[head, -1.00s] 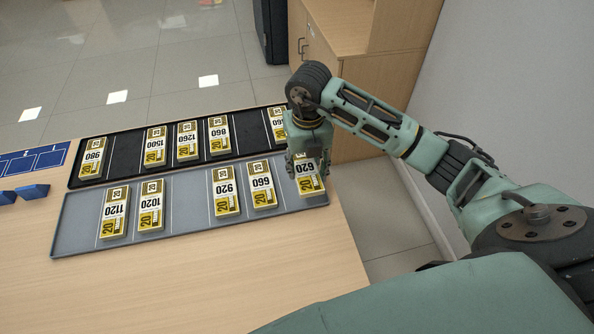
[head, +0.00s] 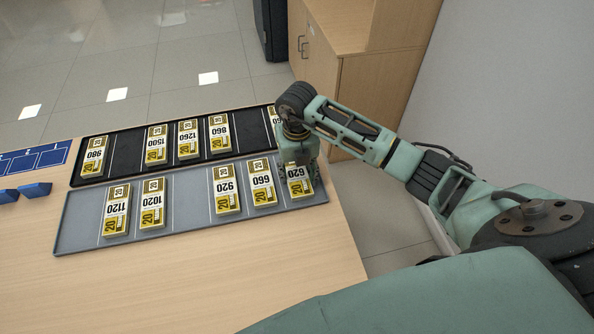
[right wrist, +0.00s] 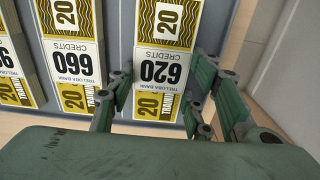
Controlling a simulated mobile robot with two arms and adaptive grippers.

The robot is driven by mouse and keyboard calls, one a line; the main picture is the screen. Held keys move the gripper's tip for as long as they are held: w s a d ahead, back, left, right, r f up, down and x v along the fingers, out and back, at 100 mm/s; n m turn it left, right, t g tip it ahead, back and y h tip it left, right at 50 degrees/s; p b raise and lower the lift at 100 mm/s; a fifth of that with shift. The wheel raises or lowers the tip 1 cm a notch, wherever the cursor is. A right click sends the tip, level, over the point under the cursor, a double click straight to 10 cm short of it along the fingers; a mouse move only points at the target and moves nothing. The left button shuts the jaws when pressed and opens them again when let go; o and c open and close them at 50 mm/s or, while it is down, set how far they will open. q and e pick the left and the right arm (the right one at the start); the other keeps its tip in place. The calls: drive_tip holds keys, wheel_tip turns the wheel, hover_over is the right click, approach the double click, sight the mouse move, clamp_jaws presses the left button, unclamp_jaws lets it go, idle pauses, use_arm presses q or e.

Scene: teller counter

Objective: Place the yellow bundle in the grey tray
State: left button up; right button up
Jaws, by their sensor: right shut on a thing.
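The yellow bundle marked 620 (head: 301,188) is at the right end of the grey tray (head: 186,204), in line with the other bundles there. My right gripper (head: 299,174) is over it with the fingers at its two long sides, shut on it. In the right wrist view the 620 bundle (right wrist: 161,70) lies between the fingers, flat and face up. Whether it rests fully on the tray floor or just above it, I cannot tell. My left gripper is not in view.
Several like bundles lie in the grey tray, the 660 one (head: 262,184) nearest to mine. A black tray (head: 125,158) with more bundles lies behind it. Blue blocks (head: 35,190) are at the far left. The counter's right edge is close to the tray's right end.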

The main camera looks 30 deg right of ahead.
sight(297, 176)
drive_tip(key=o, duration=1.2)
drive_tip(key=shift+r+p, duration=0.2)
drive_tip(key=shift+p, duration=0.1)
drive_tip(key=shift+w+r, duration=0.1)
drive_tip(key=shift+r, duration=0.2)
wheel_tip(297, 176, up, 11)
drive_tip(key=shift+r+b, duration=0.15)
drive_tip(key=shift+b, duration=0.8)
